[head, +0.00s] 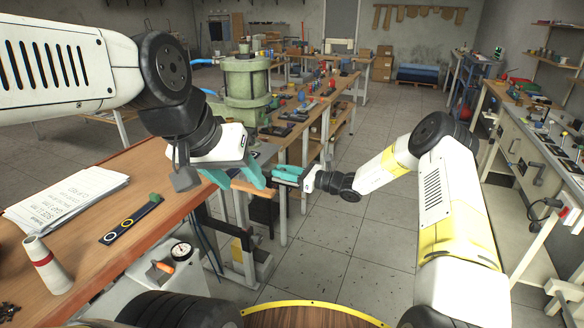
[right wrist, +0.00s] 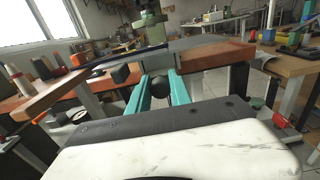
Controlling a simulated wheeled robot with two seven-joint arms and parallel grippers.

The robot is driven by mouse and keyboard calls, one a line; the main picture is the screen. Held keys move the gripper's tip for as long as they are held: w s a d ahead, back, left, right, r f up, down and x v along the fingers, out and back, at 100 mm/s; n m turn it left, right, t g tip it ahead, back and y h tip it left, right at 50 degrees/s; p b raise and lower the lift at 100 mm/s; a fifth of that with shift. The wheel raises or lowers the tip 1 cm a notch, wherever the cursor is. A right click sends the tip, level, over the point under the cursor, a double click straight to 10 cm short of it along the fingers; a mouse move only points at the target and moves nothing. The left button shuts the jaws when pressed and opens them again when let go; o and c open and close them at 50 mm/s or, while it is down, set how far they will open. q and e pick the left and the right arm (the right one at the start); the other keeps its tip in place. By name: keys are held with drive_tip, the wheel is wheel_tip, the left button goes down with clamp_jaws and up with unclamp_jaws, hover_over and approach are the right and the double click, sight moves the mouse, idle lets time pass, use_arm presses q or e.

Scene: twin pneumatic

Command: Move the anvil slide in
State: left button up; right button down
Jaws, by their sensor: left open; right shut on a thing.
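The green pneumatic press (head: 245,82) stands beyond the wooden bench, behind my left gripper. My left gripper (head: 240,178) has its teal fingers spread, empty, over the bench's end. My right gripper (head: 288,173) is a little to its right, near the press. In the right wrist view its teal fingers (right wrist: 160,95) are shut on a dark round knob (right wrist: 158,88). Grey metal surfaces (right wrist: 205,42) lie just beyond the knob. The anvil slide itself is not clearly distinguishable, and I cannot tell how far in it sits.
The wooden bench (head: 95,230) at left carries a paper stack (head: 68,195), a dark strip with rings (head: 132,219) and a white cone with a red band (head: 47,265). A gauge (head: 181,250) sits below its edge. The floor (head: 370,245) between my arms is clear.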

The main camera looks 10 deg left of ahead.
drive_tip(key=c, duration=1.2)
unclamp_jaws()
drive_tip(key=shift+w+a, duration=0.1)
drive_tip(key=shift+a, duration=0.1)
drive_tip(key=shift+a, duration=0.1)
drive_tip(key=v, duration=0.8)
drive_tip(key=shift+w, duration=0.1)
